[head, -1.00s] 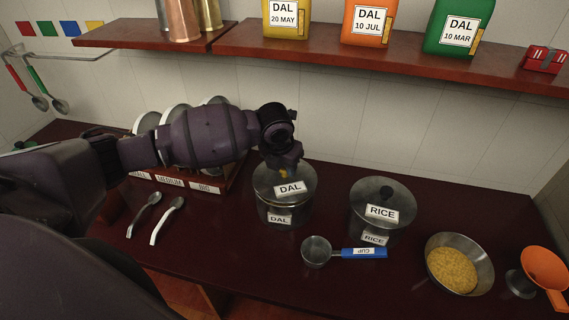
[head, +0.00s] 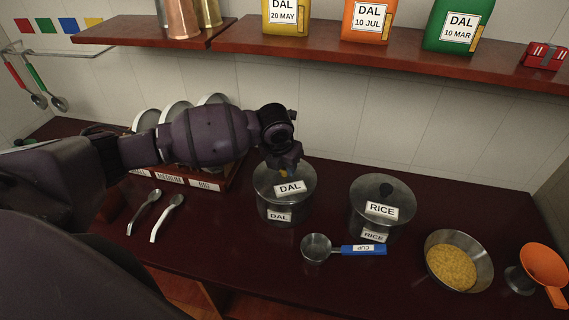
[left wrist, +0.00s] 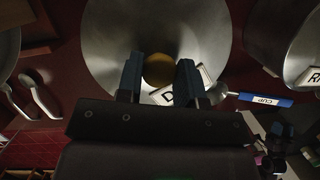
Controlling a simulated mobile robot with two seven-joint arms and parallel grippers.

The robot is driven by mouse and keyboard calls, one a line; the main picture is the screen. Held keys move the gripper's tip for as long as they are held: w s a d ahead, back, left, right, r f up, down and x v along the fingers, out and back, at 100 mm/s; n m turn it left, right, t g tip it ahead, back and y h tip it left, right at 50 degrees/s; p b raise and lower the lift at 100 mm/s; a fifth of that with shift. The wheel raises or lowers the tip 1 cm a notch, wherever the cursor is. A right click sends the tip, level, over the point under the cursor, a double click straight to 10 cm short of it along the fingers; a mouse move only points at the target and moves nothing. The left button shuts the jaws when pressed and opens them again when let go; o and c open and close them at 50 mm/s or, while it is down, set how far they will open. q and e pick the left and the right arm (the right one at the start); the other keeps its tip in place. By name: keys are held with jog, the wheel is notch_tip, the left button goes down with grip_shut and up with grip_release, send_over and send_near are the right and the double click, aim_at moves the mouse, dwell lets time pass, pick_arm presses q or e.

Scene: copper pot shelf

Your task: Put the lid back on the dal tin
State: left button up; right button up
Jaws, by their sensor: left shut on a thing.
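The steel dal tin (head: 270,212) stands on the counter with a DAL label on its front. Its lid (head: 266,187), also labelled DAL, lies over the tin's mouth, roughly level. Whether it is fully seated I cannot tell. My left gripper (head: 285,168) is above the lid, shut on its yellowish knob; the knob also shows between the fingers in the left wrist view (left wrist: 158,72). The inside of the tin is hidden. A small dark shape at the lower right of the left wrist view may be my right gripper (left wrist: 281,131); its jaws are unclear.
The lidded rice tin (head: 377,223) stands to the right. A blue-handled cup (head: 317,247) lies in front. A bowl of yellow grain (head: 479,254) and an orange funnel (head: 542,262) are further right. Two spoons (head: 145,210) lie left. A shelf (head: 330,52) overhangs the back.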

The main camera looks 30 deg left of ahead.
pick_arm(q)
jog(key=shift+f, duration=0.25)
dwell(0.6)
jog(key=o, duration=1)
jog(key=shift+o, duration=0.2)
jog(key=shift+r, duration=3.55)
